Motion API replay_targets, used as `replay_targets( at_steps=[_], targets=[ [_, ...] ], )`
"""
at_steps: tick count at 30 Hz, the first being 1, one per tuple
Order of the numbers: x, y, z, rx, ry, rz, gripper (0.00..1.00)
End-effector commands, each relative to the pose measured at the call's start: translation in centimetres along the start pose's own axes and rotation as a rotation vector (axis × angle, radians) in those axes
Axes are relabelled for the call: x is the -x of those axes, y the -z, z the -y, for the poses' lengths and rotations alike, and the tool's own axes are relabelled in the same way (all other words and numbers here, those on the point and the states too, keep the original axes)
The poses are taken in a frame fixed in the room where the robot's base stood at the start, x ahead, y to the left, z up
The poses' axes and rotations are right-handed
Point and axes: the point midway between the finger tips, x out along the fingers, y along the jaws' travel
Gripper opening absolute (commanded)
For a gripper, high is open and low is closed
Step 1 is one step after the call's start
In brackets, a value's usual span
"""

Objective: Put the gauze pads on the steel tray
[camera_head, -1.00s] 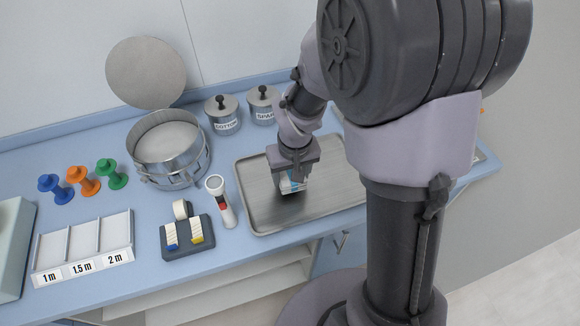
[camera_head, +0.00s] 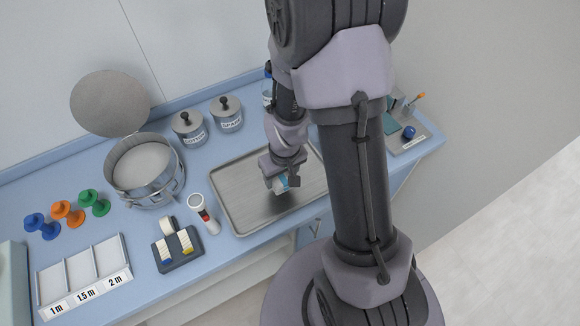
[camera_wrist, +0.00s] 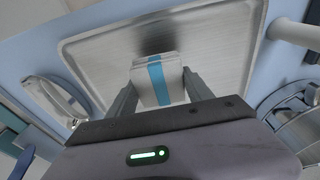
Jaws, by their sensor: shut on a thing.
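My gripper (camera_head: 284,180) is shut on the gauze pads (camera_head: 280,186), a small white pack with a blue band. The wrist view shows the pack (camera_wrist: 158,78) between both fingers. The pack hangs tilted over the steel tray (camera_head: 235,183), a wide shallow tray with a raised rim on the blue counter. The tray's bare metal floor also shows in the wrist view (camera_wrist: 105,55), with a dark shadow beyond the pack. The pack appears to be apart from the tray floor. My arm hides the tray's right end.
Two lidded jars (camera_head: 189,130) stand behind. The tray floor in view is otherwise empty.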

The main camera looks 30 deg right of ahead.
Motion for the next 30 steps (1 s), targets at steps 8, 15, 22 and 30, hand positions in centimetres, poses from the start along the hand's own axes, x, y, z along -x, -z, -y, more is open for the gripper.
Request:
replay_targets(
  at_steps=[8,15,22,30],
  targets=[
    [-1.3,3.5,-7.4,-0.003,0.000,0.000,0.21],
    [-4.2,3.5,-8.2,0.001,0.002,0.003,0.21],
    [-4.9,3.4,-8.2,0.001,0.001,0.000,0.21],
    [-5.2,3.4,-8.2,0.001,0.001,0.000,0.75]
  ],
)
